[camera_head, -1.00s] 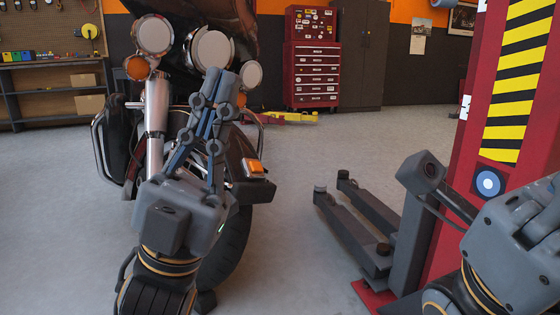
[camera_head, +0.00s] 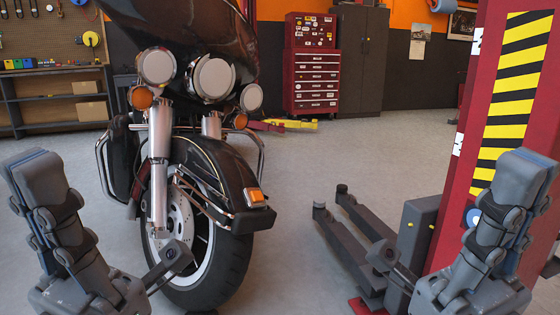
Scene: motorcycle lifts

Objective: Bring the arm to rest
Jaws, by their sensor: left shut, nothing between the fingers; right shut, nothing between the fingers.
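My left gripper (camera_head: 38,165) is at the lower left of the head view, fingers pointing up and together, with nothing between them. My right gripper (camera_head: 526,166) is at the lower right, also fingers up, shut and empty. It overlaps the base of the red lift column in the picture. Both grippers stand well apart. My arms below the grippers are cut off by the bottom edge.
A black motorcycle (camera_head: 205,165) stands between the grippers, front wheel facing me. A red lift column (camera_head: 465,150) with striped panel rises at right, its dark lift arms (camera_head: 345,235) low over the floor. A red tool chest (camera_head: 312,78) stands behind. Open floor (camera_head: 350,160) lies between.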

